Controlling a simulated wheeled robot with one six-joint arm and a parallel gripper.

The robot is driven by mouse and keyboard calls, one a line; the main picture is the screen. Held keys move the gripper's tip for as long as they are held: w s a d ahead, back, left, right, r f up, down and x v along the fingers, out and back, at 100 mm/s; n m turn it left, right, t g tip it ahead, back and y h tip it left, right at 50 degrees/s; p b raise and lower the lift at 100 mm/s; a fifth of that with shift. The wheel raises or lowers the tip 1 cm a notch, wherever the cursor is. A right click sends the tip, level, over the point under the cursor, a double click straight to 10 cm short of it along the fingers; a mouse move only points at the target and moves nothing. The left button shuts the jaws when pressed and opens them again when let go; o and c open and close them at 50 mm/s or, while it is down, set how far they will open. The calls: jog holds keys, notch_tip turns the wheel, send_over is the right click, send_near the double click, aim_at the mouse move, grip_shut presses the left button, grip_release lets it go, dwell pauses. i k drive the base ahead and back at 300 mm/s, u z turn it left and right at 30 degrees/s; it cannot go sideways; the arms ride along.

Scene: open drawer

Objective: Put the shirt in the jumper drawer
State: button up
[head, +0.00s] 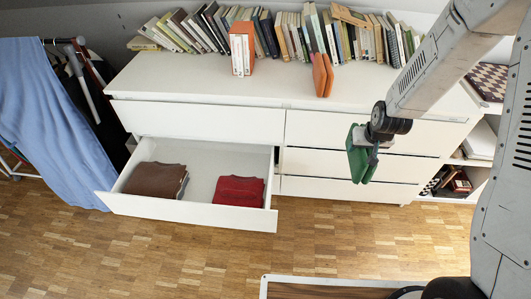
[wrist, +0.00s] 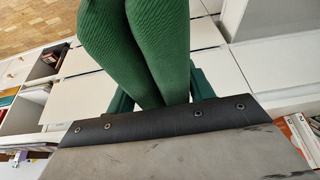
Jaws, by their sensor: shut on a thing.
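A folded green knitted garment, the shirt (head: 357,165), hangs from my gripper (head: 371,147) in front of the right-hand drawer fronts. My gripper is shut on it. In the wrist view the shirt (wrist: 100,45) bulges in two lobes beyond the gripper (wrist: 158,100). The open drawer (head: 190,213), at the lower left of the white dresser, is pulled well out. In it lie a folded brown jumper (head: 155,180) on the left and a folded red jumper (head: 240,190) on the right. The shirt is to the right of this drawer and apart from it.
The white dresser (head: 200,88) carries a row of books (head: 290,38), and orange-covered books (head: 322,75) stand nearer its front. A blue cloth (head: 45,110) hangs at the left. A shelf (head: 470,185) stands at the right. Between the two jumpers is bare drawer floor.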

aim_at(201, 191)
jog(key=u, duration=0.7)
jog(key=k, duration=0.95)
jog(key=u, duration=1.05)
jog(key=k, duration=0.35)
jog(key=u, duration=0.4)
jog(key=i, duration=1.15)
jog(key=z, duration=0.75)
jog(key=i, duration=1.4)
jog(key=z, duration=0.85)
